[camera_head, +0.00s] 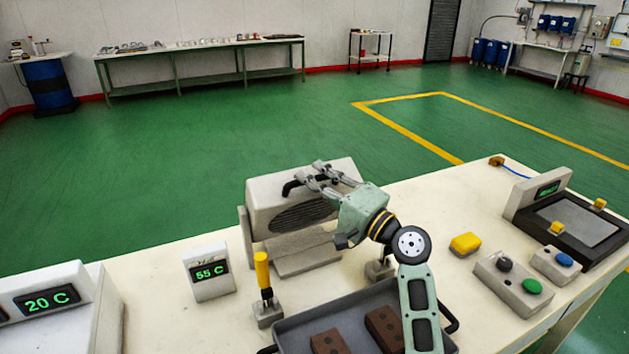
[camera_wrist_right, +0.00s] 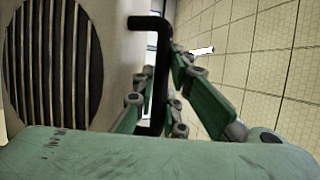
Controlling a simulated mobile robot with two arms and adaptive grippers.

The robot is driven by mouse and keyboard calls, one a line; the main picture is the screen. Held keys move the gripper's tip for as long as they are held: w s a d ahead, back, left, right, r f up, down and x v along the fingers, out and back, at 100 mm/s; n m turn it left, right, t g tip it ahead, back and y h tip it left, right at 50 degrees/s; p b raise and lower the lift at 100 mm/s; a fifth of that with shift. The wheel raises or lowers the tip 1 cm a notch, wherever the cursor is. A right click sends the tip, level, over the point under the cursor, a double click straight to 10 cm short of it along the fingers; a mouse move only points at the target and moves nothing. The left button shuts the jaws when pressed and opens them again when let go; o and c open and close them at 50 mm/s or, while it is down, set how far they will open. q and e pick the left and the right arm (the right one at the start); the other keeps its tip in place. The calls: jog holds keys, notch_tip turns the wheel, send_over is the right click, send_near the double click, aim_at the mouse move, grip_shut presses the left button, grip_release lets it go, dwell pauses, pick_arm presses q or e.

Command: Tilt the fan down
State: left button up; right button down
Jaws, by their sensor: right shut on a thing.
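The fan (camera_head: 264,216) is a pale grey box with a dark slatted grille, standing on a base at the back edge of the table. A black handle (camera_head: 291,186) sticks out at its top; in the right wrist view this handle (camera_wrist_right: 151,22) passes between the fingers beside the round grille (camera_wrist_right: 50,62). My right gripper (camera_head: 318,177) is shut on the handle; in the right wrist view its green fingers (camera_wrist_right: 160,95) lie on both sides of it. The left gripper is not in view.
A 55 C display (camera_head: 208,272), a yellow-handled lever (camera_head: 262,270) and a dark tray (camera_head: 330,315) with brown moulds (camera_head: 385,328) stand near the fan. A 20 C unit (camera_head: 50,300) is at left. Buttons (camera_head: 507,285) and a screen scale (camera_head: 575,222) stand at right.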

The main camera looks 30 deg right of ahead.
jog(key=shift+f, duration=0.3)
jog(key=c, duration=2)
grip_release()
jog(key=shift+c, duration=0.2)
jog(key=shift+s+r, duration=0.1)
jog(key=v, duration=1.2)
jog(key=shift+r, duration=0.1)
